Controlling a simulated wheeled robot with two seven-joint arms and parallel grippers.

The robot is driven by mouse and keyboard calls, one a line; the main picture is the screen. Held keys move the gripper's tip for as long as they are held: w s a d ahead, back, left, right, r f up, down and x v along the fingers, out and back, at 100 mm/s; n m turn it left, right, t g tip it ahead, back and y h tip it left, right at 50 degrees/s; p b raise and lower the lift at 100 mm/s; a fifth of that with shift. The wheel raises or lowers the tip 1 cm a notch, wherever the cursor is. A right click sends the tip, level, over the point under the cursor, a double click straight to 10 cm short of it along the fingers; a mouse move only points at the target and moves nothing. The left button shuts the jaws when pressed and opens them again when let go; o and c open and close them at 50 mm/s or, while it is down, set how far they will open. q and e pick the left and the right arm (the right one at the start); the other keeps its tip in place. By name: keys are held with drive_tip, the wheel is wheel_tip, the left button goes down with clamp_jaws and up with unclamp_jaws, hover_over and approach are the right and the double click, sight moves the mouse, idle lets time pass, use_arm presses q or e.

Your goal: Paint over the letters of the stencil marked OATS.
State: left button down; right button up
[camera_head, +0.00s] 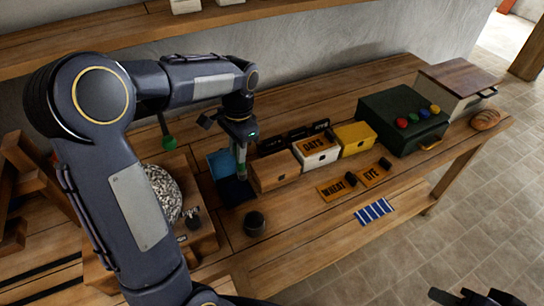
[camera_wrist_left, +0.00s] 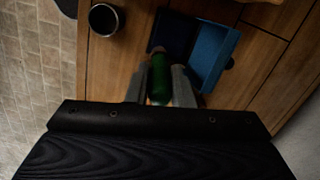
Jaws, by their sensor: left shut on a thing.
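The stencil marked OATS (camera_head: 314,145) is an orange plate on top of a white box (camera_head: 318,160) in the head view. My left gripper (camera_head: 239,168) is to its left, over the paint tray, apart from the stencil. In the left wrist view my left gripper (camera_wrist_left: 160,88) is shut on a green handle (camera_wrist_left: 160,77), whose lower end is hard to make out. The tray has a light blue part (camera_wrist_left: 215,54) and a dark blue part (camera_head: 236,191). Part of my right gripper (camera_head: 475,297) shows at the bottom edge; its jaws are unclear.
A wooden box (camera_head: 274,175) and a yellow box (camera_head: 355,138) flank the white one. WHEAT (camera_head: 334,190) and RYE (camera_head: 374,174) stencils lie in front. A dark cup (camera_head: 255,223) stands near the front edge. A green chest (camera_head: 402,119) is right; a speckled bowl (camera_head: 162,190) is left.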

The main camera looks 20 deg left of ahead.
use_arm(q)
wheel_tip(320, 180, down, 7)
drive_tip(key=a+b, duration=0.2)
drive_tip(key=b, duration=0.3)
drive_tip(key=shift+a+r, duration=0.2)
drive_tip(key=shift+a, duration=0.15)
drive_tip(key=shift+f+b, duration=0.3)
drive_tip(key=shift+f, duration=0.15)
idle(0.9)
drive_tip(key=shift+s+f, duration=0.1)
idle(0.9)
wheel_tip(320, 180, up, 7)
drive_tip(key=p, duration=0.6)
idle(1.0)
